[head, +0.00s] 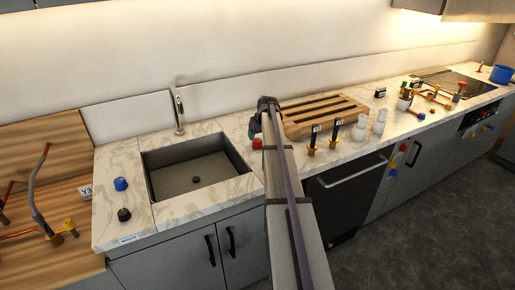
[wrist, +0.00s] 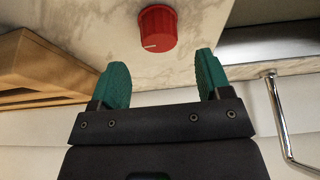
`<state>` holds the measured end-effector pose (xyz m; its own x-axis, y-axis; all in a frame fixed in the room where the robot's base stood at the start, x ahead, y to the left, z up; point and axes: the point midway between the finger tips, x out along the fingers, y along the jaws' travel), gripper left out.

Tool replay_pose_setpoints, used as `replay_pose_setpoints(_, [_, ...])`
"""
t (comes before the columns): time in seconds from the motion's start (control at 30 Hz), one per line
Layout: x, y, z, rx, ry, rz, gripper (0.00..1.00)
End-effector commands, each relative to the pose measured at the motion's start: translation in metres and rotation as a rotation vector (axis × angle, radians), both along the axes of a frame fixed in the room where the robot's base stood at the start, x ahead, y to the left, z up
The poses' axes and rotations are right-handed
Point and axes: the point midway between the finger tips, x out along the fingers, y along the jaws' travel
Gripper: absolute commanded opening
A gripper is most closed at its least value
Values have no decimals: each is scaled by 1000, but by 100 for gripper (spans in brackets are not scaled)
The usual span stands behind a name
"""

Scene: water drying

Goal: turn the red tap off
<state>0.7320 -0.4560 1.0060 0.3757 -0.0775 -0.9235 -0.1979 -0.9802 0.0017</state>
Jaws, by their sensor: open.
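The red tap (head: 257,143) is a round red knob on the marble counter, just right of the sink. In the wrist view the red tap (wrist: 158,28) stands ahead of my fingertips, roughly midway between them, with a white mark on its lower left side. My gripper (wrist: 158,75) is open and empty, its two green fingers spread apart, with bare counter between them. In the head view my gripper (head: 255,125) is partly hidden behind my arm, just behind the red knob. The gripper appears apart from the knob.
The sink (head: 195,172) lies left of the red knob, with a curved metal faucet (head: 179,115) behind it. A wooden slatted board (head: 325,112) is close on the right. A blue knob (head: 121,184) and a black knob (head: 124,214) sit left of the sink.

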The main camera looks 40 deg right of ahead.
Motion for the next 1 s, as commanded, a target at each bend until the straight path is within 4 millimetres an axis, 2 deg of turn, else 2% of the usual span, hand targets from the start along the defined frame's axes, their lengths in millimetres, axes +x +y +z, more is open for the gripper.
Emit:
replay_pose_setpoints(0.03, [6,-2,-26,0,0,1,71])
replay_pose_setpoints(0.2, [19,-4,-53,0,0,0,71])
replay_pose_setpoints(0.5, [21,-4,-53,1,1,-1,71])
replay_pose_setpoints(1.0, [21,-4,-53,1,1,-1,24])
